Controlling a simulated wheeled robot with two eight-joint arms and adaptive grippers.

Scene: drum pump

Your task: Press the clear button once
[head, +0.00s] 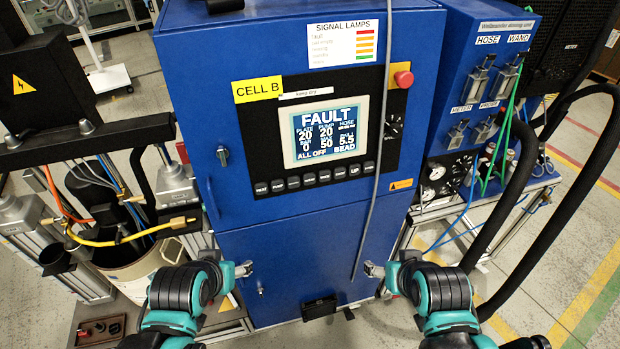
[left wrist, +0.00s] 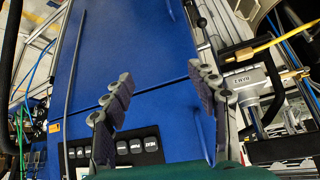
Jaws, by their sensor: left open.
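A row of dark push buttons (head: 315,180) runs under the screen on the blue control cabinet (head: 290,245). Their labels are mostly too small to read, so I cannot tell which is the clear button. The screen (head: 325,132) reads FAULT, with ALL OFF below. Several buttons (left wrist: 120,147) also show upside down in the left wrist view. My left gripper (head: 243,269) is in front of the cabinet, low and left of the buttons. Its fingers are spread and empty in the left wrist view (left wrist: 160,75). My right gripper (head: 374,269) is low on the right; its opening is unclear.
A red mushroom button (head: 404,79) and a black rotary knob (head: 393,128) sit right of the screen. Hoses (head: 510,195) and pump equipment (head: 165,190) flank the cabinet.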

